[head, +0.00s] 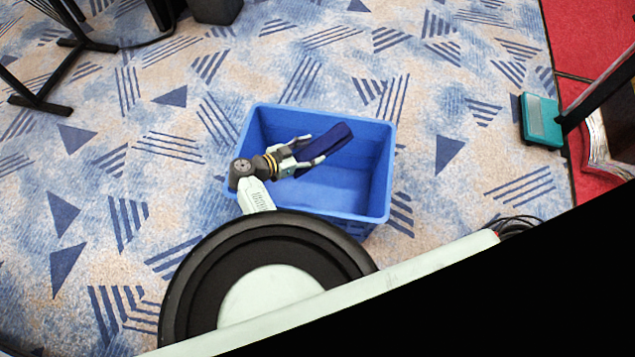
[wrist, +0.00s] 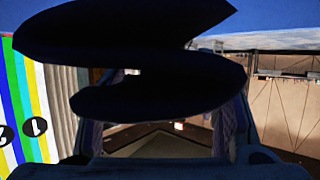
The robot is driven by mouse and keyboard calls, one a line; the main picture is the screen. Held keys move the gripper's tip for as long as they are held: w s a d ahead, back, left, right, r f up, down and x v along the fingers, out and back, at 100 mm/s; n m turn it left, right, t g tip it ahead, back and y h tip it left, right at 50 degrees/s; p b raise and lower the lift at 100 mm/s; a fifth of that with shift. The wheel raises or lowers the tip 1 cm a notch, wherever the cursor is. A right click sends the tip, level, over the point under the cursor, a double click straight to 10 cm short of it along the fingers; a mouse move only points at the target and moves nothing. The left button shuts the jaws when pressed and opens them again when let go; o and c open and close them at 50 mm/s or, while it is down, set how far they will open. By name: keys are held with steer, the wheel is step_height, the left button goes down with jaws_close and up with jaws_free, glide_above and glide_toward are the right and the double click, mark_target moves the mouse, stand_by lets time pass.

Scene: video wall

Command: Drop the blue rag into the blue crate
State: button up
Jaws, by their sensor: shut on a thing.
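The blue rag (head: 326,144) is a dark navy folded strip. My gripper (head: 305,157) is shut on it and holds it over the blue crate (head: 372,196). The crate is an open box on the carpet, and its visible floor looks empty. The rag looks to be within the crate's outline as seen from above; its height over the crate floor I cannot tell. In the wrist view the rag (wrist: 160,100) fills the middle as a dark S-shaped fold between the fingers and hides much behind it.
A teal box-like thing (head: 541,121) lies at the right by a dark post. Black stand legs (head: 45,100) are at the upper left, with a dark block (head: 215,10) at the top. Patterned carpet (head: 450,60) around the crate is mostly clear.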

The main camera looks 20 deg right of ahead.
steer(key=shift+f+b, duration=1.95)
steer(key=shift+f, duration=0.2)
steer(key=o, duration=1.3)
steer(key=v, duration=1.2)
steer(key=shift+r, duration=0.1)
